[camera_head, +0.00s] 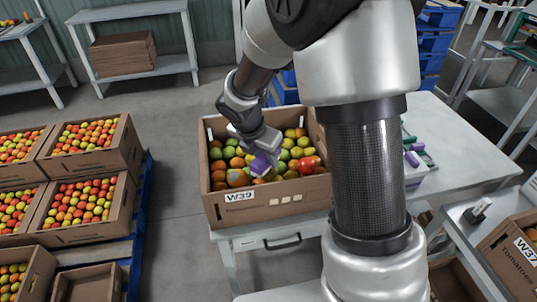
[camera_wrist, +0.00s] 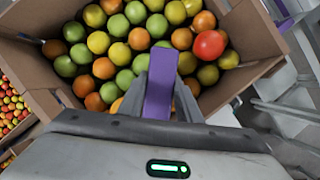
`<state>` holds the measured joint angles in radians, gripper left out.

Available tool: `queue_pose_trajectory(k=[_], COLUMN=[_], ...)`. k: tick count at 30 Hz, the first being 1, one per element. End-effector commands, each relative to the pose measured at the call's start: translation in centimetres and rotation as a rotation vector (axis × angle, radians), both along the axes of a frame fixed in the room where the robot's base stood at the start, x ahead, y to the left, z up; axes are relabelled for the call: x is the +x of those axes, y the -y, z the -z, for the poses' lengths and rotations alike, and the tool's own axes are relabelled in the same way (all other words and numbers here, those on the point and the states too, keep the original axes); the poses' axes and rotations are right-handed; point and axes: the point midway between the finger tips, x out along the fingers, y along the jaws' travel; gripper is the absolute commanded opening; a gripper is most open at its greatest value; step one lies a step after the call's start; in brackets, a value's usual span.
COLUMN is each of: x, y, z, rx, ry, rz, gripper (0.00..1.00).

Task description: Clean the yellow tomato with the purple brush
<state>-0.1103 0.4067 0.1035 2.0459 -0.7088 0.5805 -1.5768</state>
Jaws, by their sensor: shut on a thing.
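My gripper (camera_head: 254,148) is over the cardboard box marked W39 (camera_head: 255,212) and is shut on the purple brush (camera_head: 264,164). In the wrist view the brush (camera_wrist: 159,84) lies between the two grey fingers (camera_wrist: 161,66), with its purple back towards the camera. Its bristles are hidden. The box holds green, orange, red and yellowish tomatoes. One yellowish tomato (camera_wrist: 98,42) lies to the left of the brush, and another (camera_wrist: 187,63) lies just right of the fingers. I cannot tell which tomato is meant, or whether the brush touches one.
The box stands on a light table (camera_head: 450,165). Its walls (camera_wrist: 262,28) rise around the tomatoes. Purple and green items (camera_head: 411,158) lie right of my arm. Crates of tomatoes (camera_head: 92,150) stand on a blue pallet (camera_head: 140,215) at the left.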

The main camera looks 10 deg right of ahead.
Motion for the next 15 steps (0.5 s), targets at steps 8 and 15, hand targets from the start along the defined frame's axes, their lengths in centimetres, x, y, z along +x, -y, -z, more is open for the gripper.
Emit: queue_pose_trajectory(k=[8,15], x=[-0.38,-0.02], y=[0.11,0.53], z=[0.50,0.42], rx=[-0.001,-0.002], ry=[-0.011,-0.011], rz=[0.003,0.004], gripper=[0.07,0.07])
